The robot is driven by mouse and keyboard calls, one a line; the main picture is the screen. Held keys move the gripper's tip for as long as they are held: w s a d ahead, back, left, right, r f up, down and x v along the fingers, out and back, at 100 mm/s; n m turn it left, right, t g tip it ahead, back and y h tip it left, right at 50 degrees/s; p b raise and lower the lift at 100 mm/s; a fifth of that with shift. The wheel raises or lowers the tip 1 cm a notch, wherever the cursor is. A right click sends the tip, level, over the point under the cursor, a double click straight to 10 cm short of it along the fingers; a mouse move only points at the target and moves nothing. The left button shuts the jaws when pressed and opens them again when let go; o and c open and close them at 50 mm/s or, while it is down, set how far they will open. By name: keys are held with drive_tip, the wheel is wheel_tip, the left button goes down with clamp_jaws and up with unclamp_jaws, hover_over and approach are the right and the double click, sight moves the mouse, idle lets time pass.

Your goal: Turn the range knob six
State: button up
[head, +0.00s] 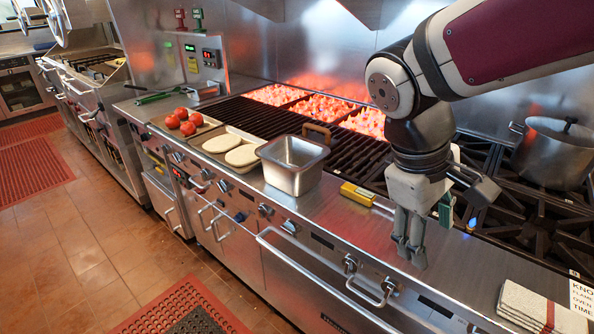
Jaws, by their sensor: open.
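A row of metal knobs runs along the front panel of the cooking line. Among them are a knob (265,210) below the steel pan, a knob (290,228) to its right, and a knob (350,264) and another knob (388,286) nearer my gripper. No readable number shows which one is knob six. My gripper (409,252) points down above the steel front ledge, up and to the right of the knob nearest it. Its fingers are apart with nothing between them, and it appears clear of every knob.
A long bar handle (315,275) sticks out from the front panel. A steel pan (292,168), a yellow-handled tool (357,194) and folded towels (535,308) lie on the ledge. A large pot (553,153) stands on the right burners. The grill (350,160) glows behind.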

drive_tip(key=w+a+f+n+h+b, duration=0.2)
drive_tip(key=w+a+f+n+h, duration=0.4)
drive_tip(key=w, duration=0.3)
drive_tip(key=n+t+h+b, duration=0.1)
drive_tip(key=n+t+b, duration=0.2)
drive_tip(key=n+t, duration=1.15)
approach(289, 227)
drive_tip(key=shift+n+g, duration=0.25)
drive_tip(key=shift+g, duration=0.1)
drive_tip(key=x, duration=0.8)
drive_tip(key=shift+w+d+r+p, duration=0.1)
drive_tip(key=shift+w+r+p, duration=0.2)
drive_tip(key=shift+p, duration=0.1)
drive_tip(key=shift+c, duration=0.5)
drive_tip(key=c, duration=1)
